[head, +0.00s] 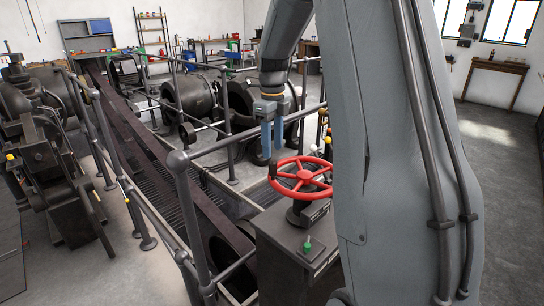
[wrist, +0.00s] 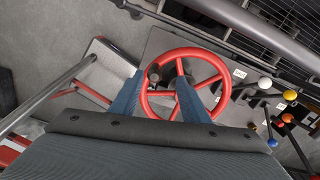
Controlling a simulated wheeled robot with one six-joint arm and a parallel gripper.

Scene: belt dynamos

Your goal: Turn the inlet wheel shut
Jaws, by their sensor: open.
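The inlet wheel (head: 305,176) is a red spoked handwheel lying nearly flat on a dark hub. It sits on top of a dark control box (head: 283,245) in the head view. My gripper (head: 273,156) points down above the wheel's far left side, its blue fingers parted. In the wrist view the fingers (wrist: 160,68) overlap the red wheel (wrist: 223,72), one across the left rim and one nearer the hub. Nothing is held between them. I cannot tell whether the fingertips touch the wheel. My arm hides what lies right of the wheel in the head view.
Levers with white, yellow (wrist: 289,94) and orange knobs stand right of the wheel in the wrist view. A grey railing (head: 186,205) runs left of the box. Large dark machines stand behind.

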